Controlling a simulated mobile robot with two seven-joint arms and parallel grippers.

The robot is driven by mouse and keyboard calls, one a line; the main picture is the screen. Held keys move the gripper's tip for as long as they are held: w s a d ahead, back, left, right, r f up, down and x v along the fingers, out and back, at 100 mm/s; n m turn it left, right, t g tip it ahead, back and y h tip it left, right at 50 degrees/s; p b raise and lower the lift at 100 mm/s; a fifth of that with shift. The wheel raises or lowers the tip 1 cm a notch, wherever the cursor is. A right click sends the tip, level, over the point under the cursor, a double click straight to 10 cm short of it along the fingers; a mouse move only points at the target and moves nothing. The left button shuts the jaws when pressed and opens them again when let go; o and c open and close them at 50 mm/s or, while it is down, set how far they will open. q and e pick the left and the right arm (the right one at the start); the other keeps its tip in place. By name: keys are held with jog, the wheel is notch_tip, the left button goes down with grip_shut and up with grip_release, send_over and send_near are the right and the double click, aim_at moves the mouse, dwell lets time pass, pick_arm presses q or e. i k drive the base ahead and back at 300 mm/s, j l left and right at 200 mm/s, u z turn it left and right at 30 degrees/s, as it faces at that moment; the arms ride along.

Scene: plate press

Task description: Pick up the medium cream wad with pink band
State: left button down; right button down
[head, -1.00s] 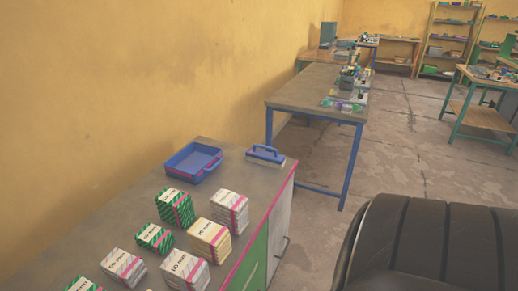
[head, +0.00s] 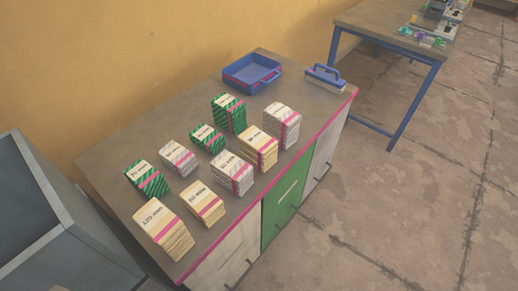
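Three cream wads with pink bands stand on the grey worktop of the cabinet (head: 120,165). One cream wad (head: 258,148) is in the right-hand group, between white wads; it looks middle in size. A lower cream wad (head: 203,205) stands nearer the front left. The largest-looking cream wad (head: 166,229) is at the front left corner. Neither of my grippers is in view.
White wads (head: 232,172) and green striped wads (head: 229,112) stand close around the cream ones. A blue tray (head: 252,73) and a blue-handled tool (head: 325,77) are at the back. A grey open container (head: 62,212) is at left. Open floor lies right.

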aim_at(257, 147)
jog(key=i+l+u, duration=0.1)
jog(key=u, duration=0.35)
jog(key=i+l+u, duration=0.1)
jog(key=l+u, duration=0.15)
jog(key=u, duration=0.2)
jog(key=l+u, duration=0.2)
jog(key=u, duration=0.25)
jog(key=i, duration=0.05)
